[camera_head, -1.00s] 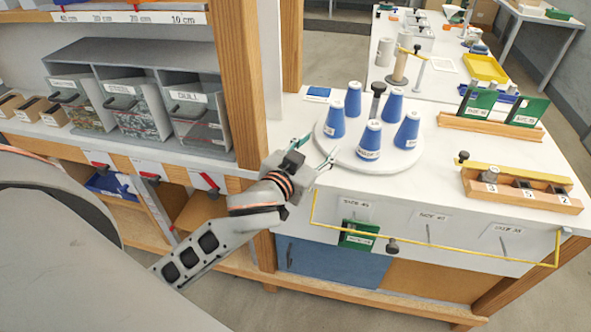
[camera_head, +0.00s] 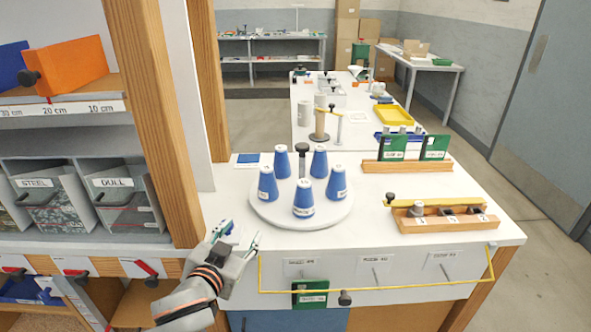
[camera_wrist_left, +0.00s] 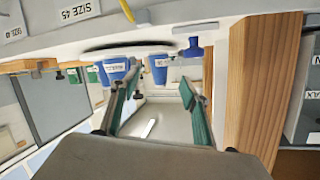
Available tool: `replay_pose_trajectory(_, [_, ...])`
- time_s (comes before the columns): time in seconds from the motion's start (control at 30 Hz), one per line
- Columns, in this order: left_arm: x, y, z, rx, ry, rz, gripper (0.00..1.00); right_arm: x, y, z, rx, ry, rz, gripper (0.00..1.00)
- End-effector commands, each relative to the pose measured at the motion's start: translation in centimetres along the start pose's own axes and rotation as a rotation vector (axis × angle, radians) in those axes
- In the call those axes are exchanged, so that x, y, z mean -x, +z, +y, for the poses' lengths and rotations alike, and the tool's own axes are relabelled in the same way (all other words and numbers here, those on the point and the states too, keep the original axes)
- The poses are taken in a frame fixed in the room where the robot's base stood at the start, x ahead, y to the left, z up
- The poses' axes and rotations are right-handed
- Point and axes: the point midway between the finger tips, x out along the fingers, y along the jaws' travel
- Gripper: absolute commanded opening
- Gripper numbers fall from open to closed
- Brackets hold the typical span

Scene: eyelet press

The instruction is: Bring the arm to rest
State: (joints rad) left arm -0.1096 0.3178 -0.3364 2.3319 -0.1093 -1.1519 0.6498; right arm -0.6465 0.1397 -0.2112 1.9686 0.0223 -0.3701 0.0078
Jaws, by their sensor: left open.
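My left gripper (camera_head: 240,238) is open at the left front edge of the white worktop (camera_head: 220,205). Nothing shows between its fingers. In the left wrist view, the two green-edged fingers (camera_wrist_left: 155,95) are spread apart, and blue cones show beyond them. The nearest things to it in the head view are the white round turntable (camera_head: 330,212) and the blue cones on it, such as the front one (camera_head: 304,200). The gripper appears apart from them. My right gripper is not in view.
A wooden post (camera_head: 165,130) and shelf bins (camera_head: 130,200) stand left of the gripper. A yellow rail (camera_head: 375,289) runs along the worktop's front, with a green card (camera_head: 310,296) hanging there. Wooden blocks (camera_head: 440,218) sit at right. Free floor (camera_head: 540,270) lies right of the worktop.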

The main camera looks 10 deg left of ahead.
Motion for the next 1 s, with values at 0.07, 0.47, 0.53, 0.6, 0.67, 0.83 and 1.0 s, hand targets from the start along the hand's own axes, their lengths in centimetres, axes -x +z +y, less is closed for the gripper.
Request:
replay_pose_trajectory(0.07, [0.0, 0.0, 0.0, 0.000, 0.000, 0.000, 0.46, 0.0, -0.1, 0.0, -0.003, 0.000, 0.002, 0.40])
replay_pose_trajectory(0.47, [7.5, 14.5, -3.0, -0.348, -0.025, -0.417, 0.46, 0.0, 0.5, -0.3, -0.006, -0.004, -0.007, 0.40])
replay_pose_trajectory(0.53, [9.0, 16.4, -3.5, -0.404, -0.015, -0.482, 0.46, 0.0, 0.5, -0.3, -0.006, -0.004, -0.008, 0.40])
replay_pose_trajectory(0.6, [10.4, 18.1, -3.9, -0.452, -0.004, -0.538, 0.46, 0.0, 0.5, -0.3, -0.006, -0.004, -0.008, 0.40])
replay_pose_trajectory(0.67, [11.6, 19.4, -4.3, -0.493, 0.009, -0.585, 0.46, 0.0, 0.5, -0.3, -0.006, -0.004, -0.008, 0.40])
replay_pose_trajectory(0.83, [15.1, 22.8, -5.3, -0.596, 0.050, -0.709, 0.46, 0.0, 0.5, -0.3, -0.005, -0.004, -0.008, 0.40])
replay_pose_trajectory(1.0, [13.6, 24.0, -2.5, -0.547, 0.103, -0.650, 0.46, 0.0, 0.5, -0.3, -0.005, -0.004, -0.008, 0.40])
